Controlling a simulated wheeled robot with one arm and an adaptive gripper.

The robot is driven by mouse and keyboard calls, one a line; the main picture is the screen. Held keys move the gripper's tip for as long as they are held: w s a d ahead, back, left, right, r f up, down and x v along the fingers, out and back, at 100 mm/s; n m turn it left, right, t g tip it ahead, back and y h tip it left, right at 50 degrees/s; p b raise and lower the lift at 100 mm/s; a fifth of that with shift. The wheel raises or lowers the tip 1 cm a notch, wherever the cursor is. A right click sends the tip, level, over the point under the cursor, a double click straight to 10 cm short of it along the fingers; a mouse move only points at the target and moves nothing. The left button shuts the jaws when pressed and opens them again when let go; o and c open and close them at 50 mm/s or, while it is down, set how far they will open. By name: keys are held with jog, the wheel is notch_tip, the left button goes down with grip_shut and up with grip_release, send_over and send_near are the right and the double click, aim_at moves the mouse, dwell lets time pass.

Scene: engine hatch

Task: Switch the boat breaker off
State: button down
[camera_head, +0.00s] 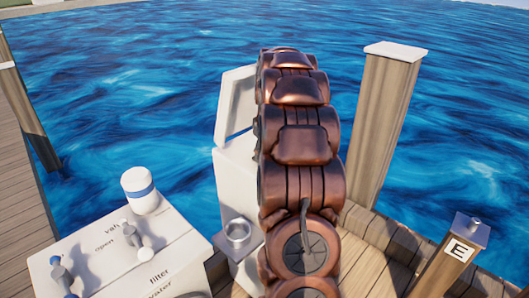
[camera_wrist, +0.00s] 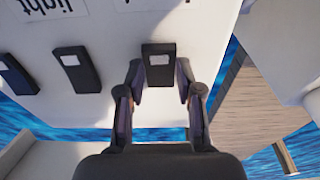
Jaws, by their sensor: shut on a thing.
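In the wrist view, several black switches sit on a white panel (camera_wrist: 110,25). My gripper (camera_wrist: 161,76) has its two fingers on either side of the rightmost black switch (camera_wrist: 159,78), which has a small white patch, and is shut on it. Two more black switches, a middle one (camera_wrist: 76,72) and a left one (camera_wrist: 17,74), stand to its left. In the head view my arm hides the gripper and the switches.
In the head view, a white box with a raised lid (camera_head: 236,103) stands behind my arm, with a metal ring holder (camera_head: 237,232) on its side. A white console (camera_head: 188,255) with valves is at left. Wooden posts (camera_head: 381,125) and an "E" post (camera_head: 452,262) stand right. Water lies beyond.

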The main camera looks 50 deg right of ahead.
jog(key=c, duration=1.9)
grip_release()
grip_shut()
jog(key=o, duration=1.1)
grip_release()
jog(key=shift+o, duration=0.2)
notch_tip(320, 180, up, 12)
jog(key=s, duration=0.1)
